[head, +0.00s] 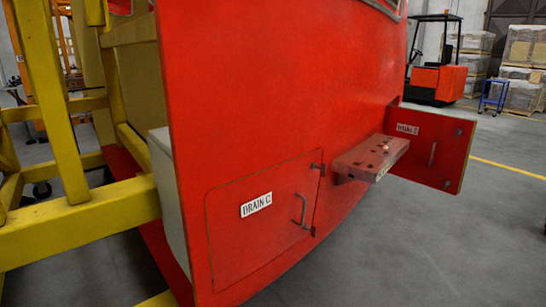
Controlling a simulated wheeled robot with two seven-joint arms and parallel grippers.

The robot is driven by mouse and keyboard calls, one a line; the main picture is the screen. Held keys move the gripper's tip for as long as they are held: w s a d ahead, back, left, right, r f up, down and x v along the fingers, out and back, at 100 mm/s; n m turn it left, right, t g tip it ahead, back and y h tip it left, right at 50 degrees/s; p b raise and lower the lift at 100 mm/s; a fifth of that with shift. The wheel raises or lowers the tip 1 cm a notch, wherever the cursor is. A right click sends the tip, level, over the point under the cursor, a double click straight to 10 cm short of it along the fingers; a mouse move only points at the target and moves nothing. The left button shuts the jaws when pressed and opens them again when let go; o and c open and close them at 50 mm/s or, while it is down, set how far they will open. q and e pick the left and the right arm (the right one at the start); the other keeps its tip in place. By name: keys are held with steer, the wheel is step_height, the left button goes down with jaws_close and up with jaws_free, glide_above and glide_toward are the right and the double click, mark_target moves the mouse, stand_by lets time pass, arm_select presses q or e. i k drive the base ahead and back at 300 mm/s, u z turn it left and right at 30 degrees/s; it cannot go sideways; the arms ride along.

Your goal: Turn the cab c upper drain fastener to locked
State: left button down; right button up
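The Drain C hatch (262,225) is a red door low on the red nosecone (270,90), and it appears shut. It has a white label (256,204) reading "DRAIN C" and a dark bar handle (303,210) near its right side. The upper fastener (318,168) is a small dark piece at the hatch's upper right corner. A lower fastener (313,231) sits at the right edge below the handle. Both are too small to tell whether they are locked. Neither of my grippers is in view.
A red step (372,158) with small items on it juts out right of the hatch. Beyond it, another labelled door (430,146) stands open. Yellow framing (75,210) stands at the left. Grey floor (440,245) is free at the lower right. A forklift (437,75) stands behind.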

mark_target(323, 166)
steer(key=z, duration=0.15)
steer(key=i, duration=1.25)
steer(key=z, duration=0.5)
